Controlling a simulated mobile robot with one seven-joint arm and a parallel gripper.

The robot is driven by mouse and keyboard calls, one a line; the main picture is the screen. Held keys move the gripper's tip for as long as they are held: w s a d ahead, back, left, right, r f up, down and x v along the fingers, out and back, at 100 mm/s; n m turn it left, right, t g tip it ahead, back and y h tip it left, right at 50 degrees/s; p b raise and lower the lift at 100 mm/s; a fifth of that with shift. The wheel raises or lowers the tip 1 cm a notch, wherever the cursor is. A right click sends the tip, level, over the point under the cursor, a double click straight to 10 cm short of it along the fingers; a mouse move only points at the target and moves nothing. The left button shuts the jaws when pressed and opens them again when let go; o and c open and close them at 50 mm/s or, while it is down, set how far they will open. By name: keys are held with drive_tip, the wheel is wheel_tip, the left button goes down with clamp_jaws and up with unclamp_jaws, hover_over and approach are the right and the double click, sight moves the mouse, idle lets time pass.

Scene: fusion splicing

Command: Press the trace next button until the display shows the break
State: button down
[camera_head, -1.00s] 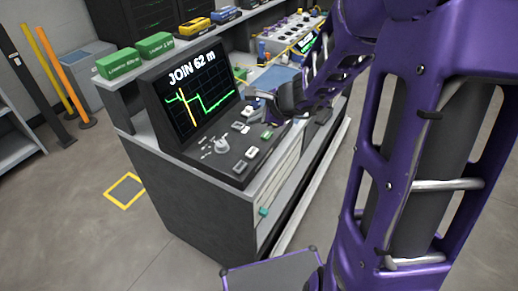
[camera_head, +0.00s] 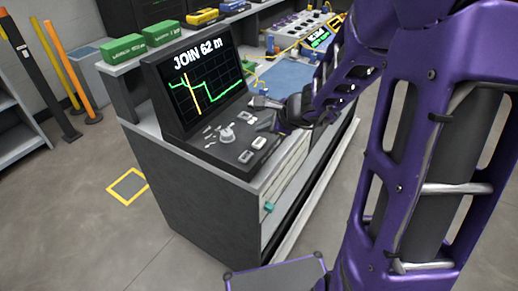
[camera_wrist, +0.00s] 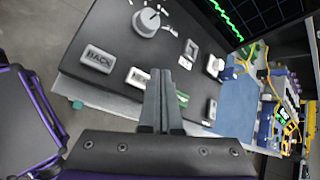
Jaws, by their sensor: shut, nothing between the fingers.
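The display (camera_head: 205,85) on the console reads "JOIN 62 m", with a green stepped trace and an orange vertical marker near its left part. My gripper (camera_wrist: 159,75) is shut and empty over the panel; contact cannot be told. It shows in the head view (camera_head: 260,103).
A round knob (camera_wrist: 147,22) stands up from the panel, with small switches near it. A blue mat (camera_head: 287,75) and cabled devices lie beyond the console on the bench. Green boxes (camera_head: 124,48) stand on the shelf behind the display.

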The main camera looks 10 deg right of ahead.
sight(257, 139)
drive_tip(key=shift+f, duration=0.95)
idle(1.4)
drive_tip(key=shift+f, duration=0.4)
drive_tip(key=shift+f, duration=0.45)
idle(0.6)
drive_tip(key=shift+r, duration=0.15)
drive_tip(key=shift+r+p, duration=0.4)
drive_tip(key=shift+r, duration=0.35)
drive_tip(key=shift+r+p, duration=2)
drive_tip(key=shift+r, duration=0.45)
